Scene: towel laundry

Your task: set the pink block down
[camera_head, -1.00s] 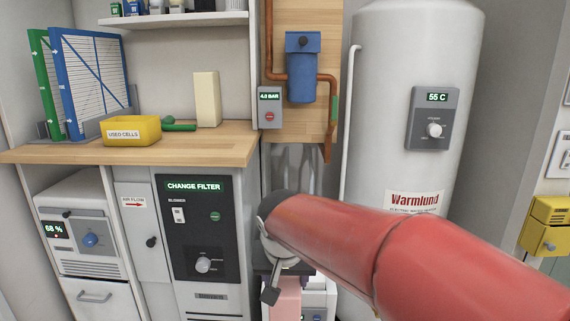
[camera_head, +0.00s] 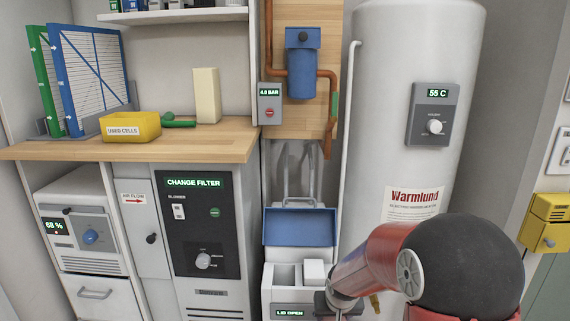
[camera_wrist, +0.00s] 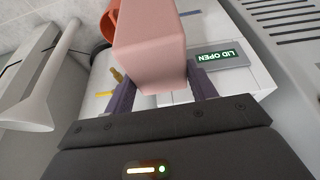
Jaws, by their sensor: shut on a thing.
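The pink block (camera_wrist: 150,45) is between the two dark fingers of my gripper (camera_wrist: 162,88) in the wrist view, which are shut on it. In the head view my gripper (camera_head: 338,303) is at the bottom edge, at the right front of a white machine (camera_head: 268,285); the block does not show there. The machine has a raised blue lid (camera_head: 300,227) and a display reading "LID OPEN" (camera_head: 290,311), which also shows behind the block in the wrist view (camera_wrist: 222,54). I cannot tell whether the block touches anything below.
A white water heater (camera_head: 405,110) stands behind my arm. To the left is a dark control panel (camera_head: 203,235) under a wooden counter (camera_head: 190,145). The counter holds a yellow bin (camera_head: 130,128), a cream block (camera_head: 207,95) and upright filters (camera_head: 80,85).

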